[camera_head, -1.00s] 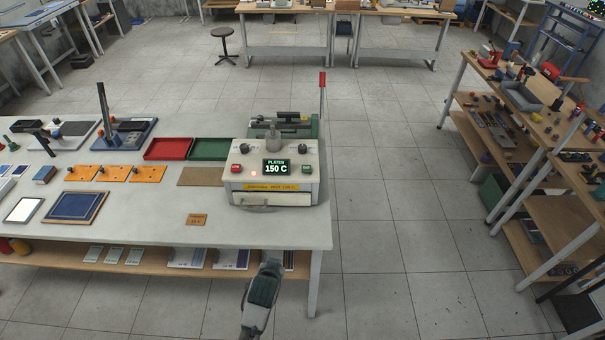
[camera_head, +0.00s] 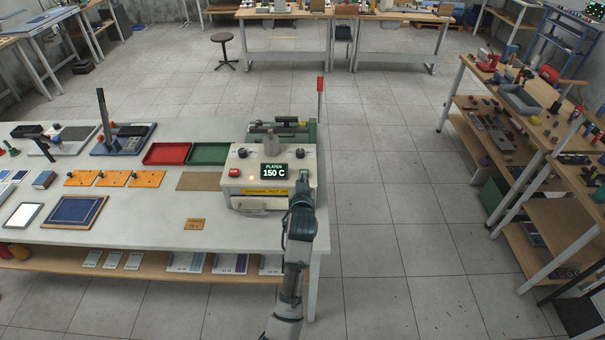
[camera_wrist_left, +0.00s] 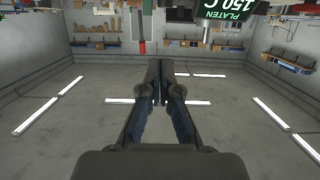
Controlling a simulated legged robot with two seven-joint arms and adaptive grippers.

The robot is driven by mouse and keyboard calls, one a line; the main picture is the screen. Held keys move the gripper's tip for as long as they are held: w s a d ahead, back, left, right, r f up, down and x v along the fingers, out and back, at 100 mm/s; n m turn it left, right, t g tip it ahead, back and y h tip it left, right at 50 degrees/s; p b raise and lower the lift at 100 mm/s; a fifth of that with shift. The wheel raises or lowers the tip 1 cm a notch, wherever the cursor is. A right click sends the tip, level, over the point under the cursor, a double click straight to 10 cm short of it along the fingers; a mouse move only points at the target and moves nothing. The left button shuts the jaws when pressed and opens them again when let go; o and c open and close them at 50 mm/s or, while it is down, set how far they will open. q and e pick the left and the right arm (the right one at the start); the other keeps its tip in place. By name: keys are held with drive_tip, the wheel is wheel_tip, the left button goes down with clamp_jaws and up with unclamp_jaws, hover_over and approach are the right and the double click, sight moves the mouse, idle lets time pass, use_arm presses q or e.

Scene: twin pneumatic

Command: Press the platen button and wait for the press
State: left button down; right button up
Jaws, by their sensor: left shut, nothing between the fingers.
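The heated press (camera_head: 236,160) stands at the right end of the white bench. Its display (camera_head: 274,171) reads PLATEN 150 C and also shows, inverted, in the left wrist view (camera_wrist_left: 222,12). A red button (camera_head: 234,173) sits left of the display, with a small orange light beside it. The button right of the display is hidden behind my left gripper (camera_head: 303,180). That gripper is shut and empty at the front right of the panel; I cannot tell whether it touches. Its closed fingers fill the middle of the left wrist view (camera_wrist_left: 161,72). My right gripper is not in view.
A red-topped lever (camera_head: 320,88) rises behind the press. Red (camera_head: 167,153) and green (camera_head: 207,152) trays and orange plates (camera_head: 113,178) lie to the left. The floor right of the bench is clear.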

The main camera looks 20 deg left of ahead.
use_arm(q)
drive_tip(key=p, duration=0.1)
hover_over(302, 170)
drive_tip(key=s, duration=0.3)
drive_tip(key=f, duration=0.2)
drive_tip(key=shift+d+f, duration=0.35)
wheel_tip(302, 170, down, 3)
drive_tip(key=shift+d+r, duration=0.15)
drive_tip(key=shift+r, duration=0.05)
drive_tip(key=shift+s+d+f, duration=0.15)
drive_tip(key=shift+d+f, duration=0.05)
drive_tip(key=shift+f, duration=0.35)
drive_tip(key=shift+a, duration=0.1)
